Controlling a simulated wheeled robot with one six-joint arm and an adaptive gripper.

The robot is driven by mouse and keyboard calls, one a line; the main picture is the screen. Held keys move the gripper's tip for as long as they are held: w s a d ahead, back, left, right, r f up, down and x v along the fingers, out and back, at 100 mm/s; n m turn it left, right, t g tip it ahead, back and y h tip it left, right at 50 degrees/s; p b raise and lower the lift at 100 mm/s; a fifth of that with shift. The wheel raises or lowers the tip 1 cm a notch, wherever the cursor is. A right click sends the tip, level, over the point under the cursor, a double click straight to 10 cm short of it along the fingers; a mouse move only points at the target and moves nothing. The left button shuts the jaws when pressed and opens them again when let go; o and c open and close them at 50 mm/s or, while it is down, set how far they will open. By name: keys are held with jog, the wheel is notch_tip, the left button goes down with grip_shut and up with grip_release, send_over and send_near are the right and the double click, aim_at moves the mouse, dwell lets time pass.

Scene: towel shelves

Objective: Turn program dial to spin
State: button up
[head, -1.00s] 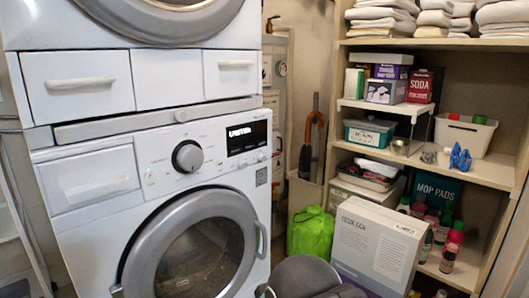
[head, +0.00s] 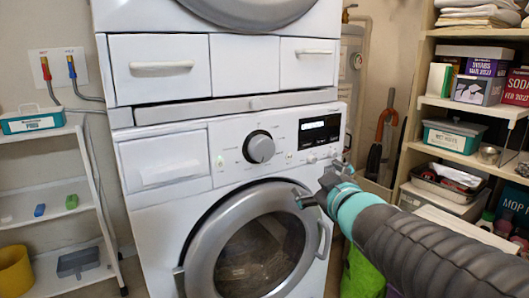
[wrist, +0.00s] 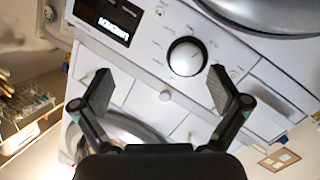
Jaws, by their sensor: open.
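The program dial (head: 259,147) is a round dark-and-silver knob on the white front panel of the lower washing machine (head: 150,222). A lit display (head: 320,131) sits to its right. In the wrist view the dial (wrist: 186,57) shows ahead, near the top and between the two fingertips in the picture. My gripper (head: 322,186) is open and empty, in front of the machine, right of and below the dial in the head view. In the wrist view its two fingers (wrist: 166,92) are spread wide, apart from the dial. The dial's markings are too small to read.
The round grey-rimmed door (head: 250,250) of the machine is below the dial. A second white machine with drawers (head: 160,70) sits above. A white rack (head: 40,210) stands left; loaded shelves (head: 470,150) stand right.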

aim_at(263, 149)
jog(key=w+a+n+y, duration=0.1)
jog(key=w+a, duration=0.3)
jog(key=w+a+r+n+y, duration=0.1)
jog(key=w+a+y, duration=0.1)
jog(key=w+a, duration=0.2)
jog(key=w+a+n+y, duration=0.1)
jog(key=w+a+n, duration=0.1)
jog(key=w+a, duration=0.2)
jog(key=shift+w+a+r+y, duration=0.2)
jog(key=shift+w+r+y, duration=0.2)
jog(key=shift+w, duration=0.25)
jog(key=c, duration=1.2)
